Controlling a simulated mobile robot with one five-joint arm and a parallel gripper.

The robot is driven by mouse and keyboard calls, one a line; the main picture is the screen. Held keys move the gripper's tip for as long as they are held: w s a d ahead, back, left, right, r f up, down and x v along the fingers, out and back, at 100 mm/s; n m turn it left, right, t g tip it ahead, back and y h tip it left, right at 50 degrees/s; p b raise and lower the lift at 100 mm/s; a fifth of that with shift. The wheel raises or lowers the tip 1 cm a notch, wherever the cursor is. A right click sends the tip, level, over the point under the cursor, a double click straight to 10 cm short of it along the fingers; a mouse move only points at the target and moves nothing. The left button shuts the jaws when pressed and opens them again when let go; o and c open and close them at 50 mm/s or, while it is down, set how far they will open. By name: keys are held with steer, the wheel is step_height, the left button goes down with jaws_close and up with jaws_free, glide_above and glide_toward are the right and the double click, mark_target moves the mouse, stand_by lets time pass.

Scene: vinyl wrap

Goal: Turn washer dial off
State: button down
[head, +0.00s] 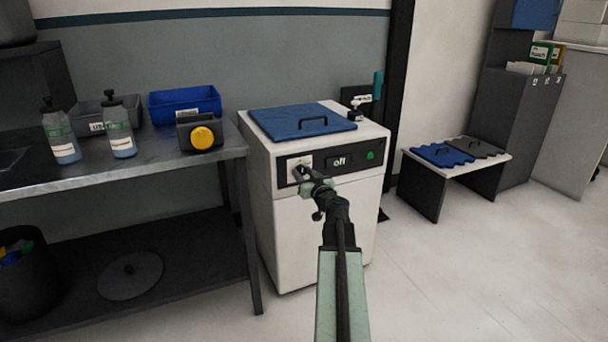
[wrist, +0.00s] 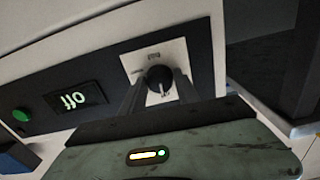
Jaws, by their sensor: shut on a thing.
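The washer (head: 325,225) is a white box with a blue lid (head: 303,121) on top. Its dark front panel has a display (head: 339,162) that reads "off". The display also shows upside down in the wrist view (wrist: 74,99). The dial (wrist: 158,78) is a round black knob on a pale square plate (wrist: 192,60).
A green button (head: 370,155) sits at the panel's right end. A metal table (head: 150,163) with bottles, a blue bin (head: 185,104) and a yellow-knobbed box (head: 201,133) stands close on the left. A low bench (head: 424,189) stands at right. The floor (head: 470,270) is clear at front right.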

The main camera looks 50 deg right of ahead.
steer(key=shift+n, duration=0.3)
stand_by(0.4)
steer(key=c, duration=0.9)
jaws_free()
steer(key=v, duration=0.8)
